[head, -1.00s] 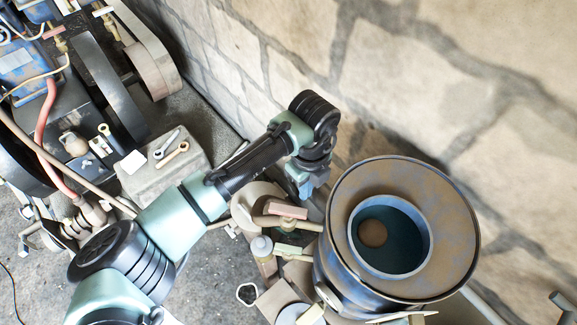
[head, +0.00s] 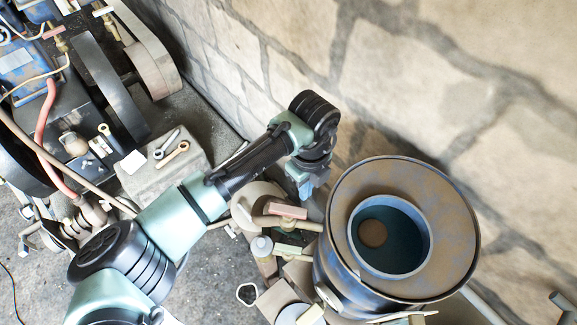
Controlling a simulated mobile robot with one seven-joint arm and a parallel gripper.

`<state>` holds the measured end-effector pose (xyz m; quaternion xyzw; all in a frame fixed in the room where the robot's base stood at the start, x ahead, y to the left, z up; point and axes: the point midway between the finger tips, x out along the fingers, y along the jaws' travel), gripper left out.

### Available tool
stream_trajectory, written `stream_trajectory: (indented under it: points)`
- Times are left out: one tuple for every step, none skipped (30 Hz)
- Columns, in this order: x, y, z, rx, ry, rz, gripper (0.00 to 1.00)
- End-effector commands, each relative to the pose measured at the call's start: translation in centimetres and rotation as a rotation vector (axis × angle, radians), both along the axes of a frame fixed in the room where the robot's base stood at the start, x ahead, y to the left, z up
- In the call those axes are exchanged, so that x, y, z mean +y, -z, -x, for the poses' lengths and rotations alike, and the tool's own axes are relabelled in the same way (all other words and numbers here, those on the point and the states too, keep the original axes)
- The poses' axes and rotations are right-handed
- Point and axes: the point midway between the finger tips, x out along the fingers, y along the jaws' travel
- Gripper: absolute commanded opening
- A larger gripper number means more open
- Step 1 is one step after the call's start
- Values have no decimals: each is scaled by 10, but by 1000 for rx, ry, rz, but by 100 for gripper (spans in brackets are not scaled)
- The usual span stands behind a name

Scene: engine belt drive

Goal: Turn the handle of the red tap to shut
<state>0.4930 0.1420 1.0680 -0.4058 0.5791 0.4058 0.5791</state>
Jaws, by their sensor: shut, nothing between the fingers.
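The red tap has a flat, faded red handle (head: 287,210) on top of a tan pipe body (head: 290,223), left of the big drum. The handle lies roughly left to right, nearly in line with the pipe. My gripper (head: 305,192) points down just above and behind the right end of the handle. It is shut with nothing in it. From this angle I cannot tell whether its tips touch the handle.
A tap with a pale green handle (head: 288,249) sits just below the red one. A large blue-brown drum (head: 455,230) stands close on the right. A stone wall (head: 420,80) rises behind. An engine with a belt wheel (head: 110,90) and a grey block with wrenches (head: 150,185) are at left.

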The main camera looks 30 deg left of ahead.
Motion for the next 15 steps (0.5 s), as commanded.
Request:
stream_trajectory:
  points:
    - [0,0,0,0,0,0,0]
    - [0,0,0,0,0,0,0]
    - [0,0,0,0,0,0,0]
    - [0,0,0,0,0,0,0]
    - [0,1,0,0,0,0,0]
    - [0,2,0,0,0,0,0]
    - [0,3,0,0,0,0,0]
    - [0,4,0,0,0,0,0]
    - [0,6,0,0,0,0,0]
    - [0,8,0,0,0,0,0]
    - [0,10,0,0,0,0,0]
    - [0,12,0,0,0,0,0]
    - [0,14,0,0,0,0,0]
    - [0,16,0,0,-1,0,0]
    - [0,19,0,0,-1,1,0]
